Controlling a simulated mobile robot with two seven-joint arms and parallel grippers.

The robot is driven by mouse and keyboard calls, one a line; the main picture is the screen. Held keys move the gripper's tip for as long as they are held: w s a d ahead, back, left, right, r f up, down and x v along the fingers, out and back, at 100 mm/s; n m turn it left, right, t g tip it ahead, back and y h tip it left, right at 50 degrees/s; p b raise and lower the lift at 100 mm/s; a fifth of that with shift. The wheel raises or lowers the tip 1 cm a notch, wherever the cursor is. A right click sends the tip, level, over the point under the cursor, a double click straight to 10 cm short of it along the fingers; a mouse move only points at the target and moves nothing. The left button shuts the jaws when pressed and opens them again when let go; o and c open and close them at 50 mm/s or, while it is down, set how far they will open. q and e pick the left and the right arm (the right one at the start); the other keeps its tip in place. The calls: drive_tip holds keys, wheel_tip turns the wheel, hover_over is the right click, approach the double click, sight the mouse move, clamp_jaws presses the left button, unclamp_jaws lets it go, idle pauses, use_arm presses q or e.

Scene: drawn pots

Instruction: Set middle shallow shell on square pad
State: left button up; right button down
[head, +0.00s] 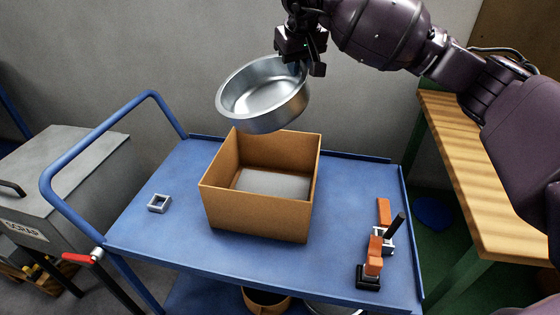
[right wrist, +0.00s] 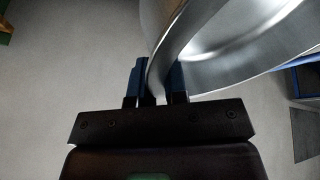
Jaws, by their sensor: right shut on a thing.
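A shallow round metal shell (head: 262,92) hangs tilted in the air above the back of an open cardboard box. My right gripper (head: 304,62) is shut on its rim at the upper right. In the right wrist view the shell (right wrist: 235,50) runs between the two fingers of the gripper (right wrist: 160,80). A grey square pad (head: 272,184) lies on the floor of the box (head: 256,218), and nothing is seen on it. The shell is apart from the box and the pad. My left gripper is not in view.
The box stands on a blue cart (head: 150,232) with a raised handle (head: 95,140) at the left. A small metal square ring (head: 159,203) and an orange-and-black clamp (head: 374,258) lie on the cart. A wooden bench (head: 475,165) is at right, a scrap bin (head: 55,175) at left.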

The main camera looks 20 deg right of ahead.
wheel_tip(320, 180, down, 18)
drive_tip(key=b, duration=0.1)
drive_tip(key=shift+f+b, duration=0.15)
drive_tip(key=shift+b, duration=0.15)
idle(0.3)
drive_tip(key=shift+f, duration=0.4)
drive_tip(key=shift+f, duration=0.15)
